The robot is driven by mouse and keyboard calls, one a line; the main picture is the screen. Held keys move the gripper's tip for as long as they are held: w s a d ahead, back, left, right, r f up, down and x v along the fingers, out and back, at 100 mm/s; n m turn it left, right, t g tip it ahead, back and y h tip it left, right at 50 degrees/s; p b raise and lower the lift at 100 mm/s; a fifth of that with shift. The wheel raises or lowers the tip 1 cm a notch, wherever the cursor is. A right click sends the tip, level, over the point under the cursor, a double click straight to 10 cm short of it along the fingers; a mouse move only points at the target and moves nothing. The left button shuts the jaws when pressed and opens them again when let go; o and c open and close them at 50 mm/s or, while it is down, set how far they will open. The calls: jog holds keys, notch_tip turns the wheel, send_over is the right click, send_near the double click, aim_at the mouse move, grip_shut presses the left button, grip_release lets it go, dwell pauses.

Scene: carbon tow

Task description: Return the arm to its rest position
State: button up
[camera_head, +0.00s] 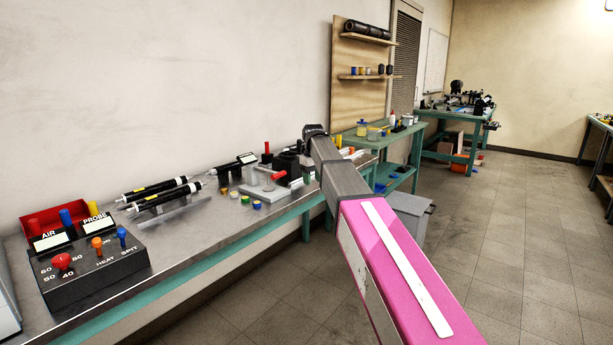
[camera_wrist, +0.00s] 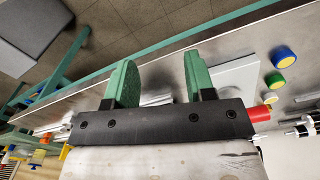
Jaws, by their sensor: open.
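My arm reaches out over the metal workbench (camera_head: 196,232) in the head view, its pink link in front and a grey link beyond. The far end of the arm is near the fixtures on the bench, and the fingers are hidden there. In the wrist view my gripper (camera_wrist: 160,84) shows two green fingers standing well apart with nothing between them. Beyond the fingers lie the bench top and its teal front edge.
A black control box (camera_head: 95,270) and a red tray (camera_head: 52,222) stand at the near left of the bench. Black probes (camera_head: 160,193) lie behind. A red-handled fixture (camera_head: 270,183) and small coloured caps (camera_head: 245,200) sit near my arm. The floor (camera_head: 520,240) at right is clear.

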jog(key=s+d+f+m, duration=0.2)
jog(key=s+d+f, duration=0.3)
jog(key=s+f, duration=0.5)
jog(key=s+d+f+m, duration=0.2)
jog(key=s+d+f, duration=0.4)
jog(key=s+f, duration=0.4)
jog(key=s+d+f+m, duration=0.3)
jog(key=s+d+f, duration=0.2)
jog(key=s+f, duration=0.6)
jog(key=shift+d+f, duration=0.25)
jog(key=shift+f, duration=0.5)
